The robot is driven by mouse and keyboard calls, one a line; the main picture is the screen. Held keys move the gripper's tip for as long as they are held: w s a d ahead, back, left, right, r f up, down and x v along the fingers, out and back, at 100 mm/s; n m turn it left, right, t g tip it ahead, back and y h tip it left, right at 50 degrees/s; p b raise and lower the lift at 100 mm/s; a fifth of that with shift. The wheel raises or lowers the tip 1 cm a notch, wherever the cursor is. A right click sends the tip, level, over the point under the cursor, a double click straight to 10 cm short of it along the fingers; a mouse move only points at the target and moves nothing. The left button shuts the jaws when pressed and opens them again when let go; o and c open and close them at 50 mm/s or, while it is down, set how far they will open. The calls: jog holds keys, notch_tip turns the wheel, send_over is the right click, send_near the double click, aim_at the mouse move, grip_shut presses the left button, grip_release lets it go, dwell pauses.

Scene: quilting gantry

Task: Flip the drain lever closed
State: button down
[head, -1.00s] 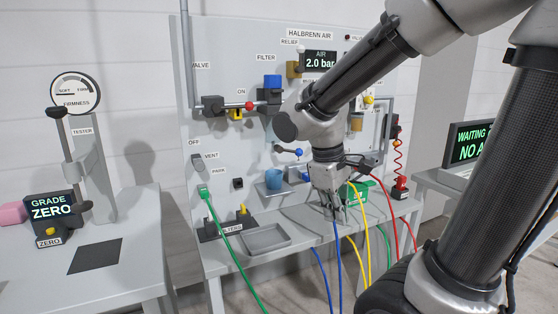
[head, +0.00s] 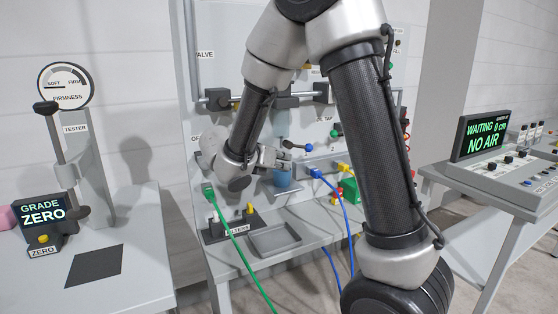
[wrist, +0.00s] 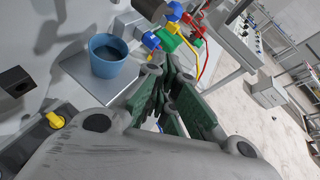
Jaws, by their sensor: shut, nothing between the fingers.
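The drain lever (head: 303,146), a dark arm with a blue ball end, sits on the panel under a partly hidden label ending in "TAP". It points to the right, roughly level. My gripper (head: 284,160) is shut and empty, just left of and below the lever and above the blue cup (head: 282,180). I cannot tell whether it touches the lever. In the wrist view the shut fingers (wrist: 165,72) point up the picture beside the cup (wrist: 112,58). A blue knob beside a dark cylinder at the top there may be the lever end.
Blue and yellow hose plugs (head: 317,173) stick out right of the cup, with hoses hanging down. A green hose plug (head: 208,191) is on the left. A grey tray (head: 274,240) lies on the bench below. A control console (head: 510,175) stands at the right.

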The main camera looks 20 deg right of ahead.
aim_at(300, 147)
jog(key=w+d, duration=0.4)
jog(key=d, duration=0.4)
jog(key=shift+f, duration=0.45)
jog(key=shift+w, duration=0.1)
